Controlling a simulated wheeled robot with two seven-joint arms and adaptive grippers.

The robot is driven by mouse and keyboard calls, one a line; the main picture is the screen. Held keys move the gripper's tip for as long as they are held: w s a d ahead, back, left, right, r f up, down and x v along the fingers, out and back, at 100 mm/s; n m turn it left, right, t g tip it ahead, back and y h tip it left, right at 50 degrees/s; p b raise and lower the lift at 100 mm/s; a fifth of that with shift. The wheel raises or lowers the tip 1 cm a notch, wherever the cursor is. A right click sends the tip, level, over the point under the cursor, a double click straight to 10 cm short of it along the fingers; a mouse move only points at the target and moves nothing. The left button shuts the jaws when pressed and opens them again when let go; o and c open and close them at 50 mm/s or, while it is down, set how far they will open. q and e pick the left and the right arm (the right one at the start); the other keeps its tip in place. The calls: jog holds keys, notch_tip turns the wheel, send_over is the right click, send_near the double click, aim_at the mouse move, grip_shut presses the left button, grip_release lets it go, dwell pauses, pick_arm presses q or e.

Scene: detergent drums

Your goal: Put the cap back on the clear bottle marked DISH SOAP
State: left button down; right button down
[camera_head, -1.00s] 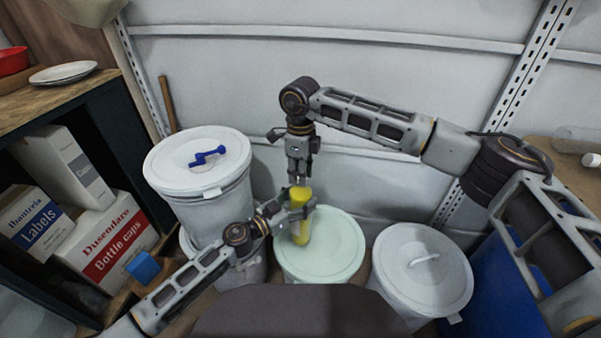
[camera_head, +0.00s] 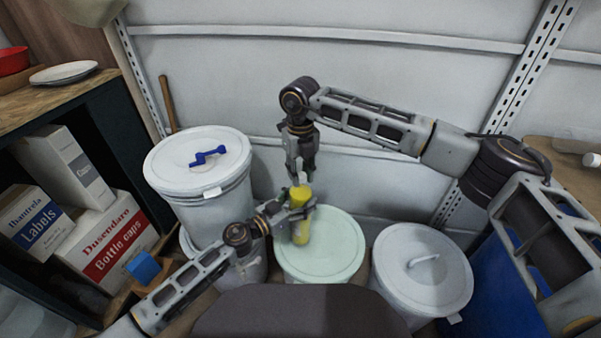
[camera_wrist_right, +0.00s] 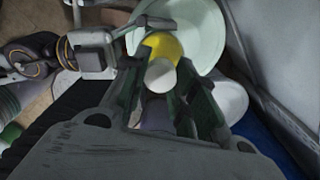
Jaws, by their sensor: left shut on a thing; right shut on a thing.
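The bottle (camera_head: 301,232), clear with yellow in it, stands upright over the pale green drum lid (camera_head: 341,250). My left gripper (camera_head: 298,211) is shut around its middle from the left. Its label cannot be read. My right gripper (camera_head: 301,180) points down right above the bottle's top. In the right wrist view a white round cap (camera_wrist_right: 160,76) lies between the fingers of my right gripper (camera_wrist_right: 168,80), shut on it. The yellow bottle (camera_wrist_right: 165,47) shows just behind the cap. The cap is in line with the bottle's top; I cannot tell if it is seated.
A tall white drum (camera_head: 208,180) with a blue tool on its lid stands at the left. A grey-white lidded drum (camera_head: 422,272) stands at the right, close to a blue drum (camera_head: 498,285). A shelf with boxes (camera_head: 108,235) fills the left side.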

jog(key=m, duration=0.5)
jog(key=shift+w+m, duration=0.1)
jog(key=shift+m, duration=0.2)
jog(key=c, duration=1.1)
grip_release()
jog(key=shift+c, duration=0.2)
jog(key=shift+r, duration=0.1)
jog(key=shift+r, duration=2.15)
